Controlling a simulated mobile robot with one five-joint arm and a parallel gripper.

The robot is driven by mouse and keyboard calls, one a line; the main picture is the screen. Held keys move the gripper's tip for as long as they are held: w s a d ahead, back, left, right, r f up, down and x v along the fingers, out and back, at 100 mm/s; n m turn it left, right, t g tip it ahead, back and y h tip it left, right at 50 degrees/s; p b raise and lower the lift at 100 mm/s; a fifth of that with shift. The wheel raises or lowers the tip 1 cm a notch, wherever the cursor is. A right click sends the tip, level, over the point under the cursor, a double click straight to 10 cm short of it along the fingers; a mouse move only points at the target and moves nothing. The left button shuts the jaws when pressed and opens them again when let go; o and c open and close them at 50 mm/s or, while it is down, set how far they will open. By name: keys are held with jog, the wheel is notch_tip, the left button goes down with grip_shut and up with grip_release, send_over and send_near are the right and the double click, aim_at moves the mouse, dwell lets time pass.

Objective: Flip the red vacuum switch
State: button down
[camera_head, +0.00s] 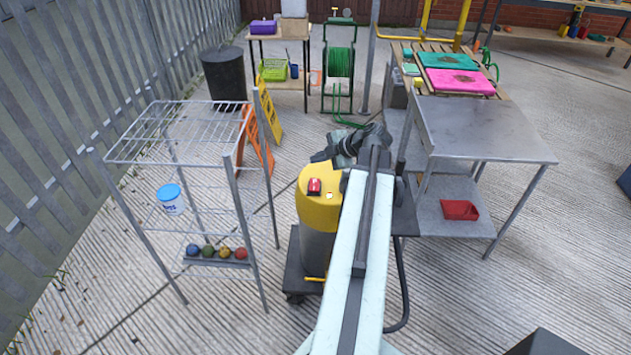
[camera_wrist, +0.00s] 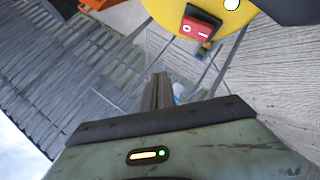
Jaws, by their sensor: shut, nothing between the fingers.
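The vacuum has a yellow top (camera_head: 318,213) on a grey drum (camera_head: 316,250), on a dark wheeled base. The red switch (camera_head: 314,187) sits on the left part of the yellow top. In the wrist view the red switch (camera_wrist: 202,24) is near the top edge, with white O and I marks on its face. My gripper (camera_head: 318,156) is above and just beyond the switch in the head view, apart from it. In the wrist view my gripper (camera_wrist: 160,78) shows as dark fingers, shut and empty, below and left of the switch.
A wire rack (camera_head: 180,133) with a tub (camera_head: 170,199) and several balls stands left. A metal table (camera_head: 480,130) with a red scoop (camera_head: 460,209) on its lower shelf stands right. Orange (camera_head: 257,145) and yellow (camera_head: 267,105) signs stand behind the rack. A dark hose (camera_head: 403,300) hangs right of my arm.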

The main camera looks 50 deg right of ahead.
aim_at(318, 182)
jog(key=f+b, duration=0.2)
jog(key=d+f+b, duration=0.1)
jog(key=f+b, duration=0.2)
jog(key=w+f+b, duration=0.1)
jog(key=f+b, duration=0.1)
jog(key=f, duration=0.1)
jog(key=shift+d+b, duration=0.15)
jog(key=shift+b, duration=0.15)
jog(key=shift+f, duration=0.1)
dwell(1.5)
jog(key=shift+w+d+f+b, duration=0.1)
jog(key=shift+f+b, duration=0.25)
jog(key=shift+b, duration=0.05)
jog(key=shift+f+b, duration=0.45)
dwell(0.4)
dwell(0.4)
jog(key=shift+r+p, duration=0.9)
jog(key=r+p, duration=0.3)
jog(key=a+r+p, duration=0.1)
jog(key=r+p, duration=0.1)
jog(key=shift+s, duration=0.4)
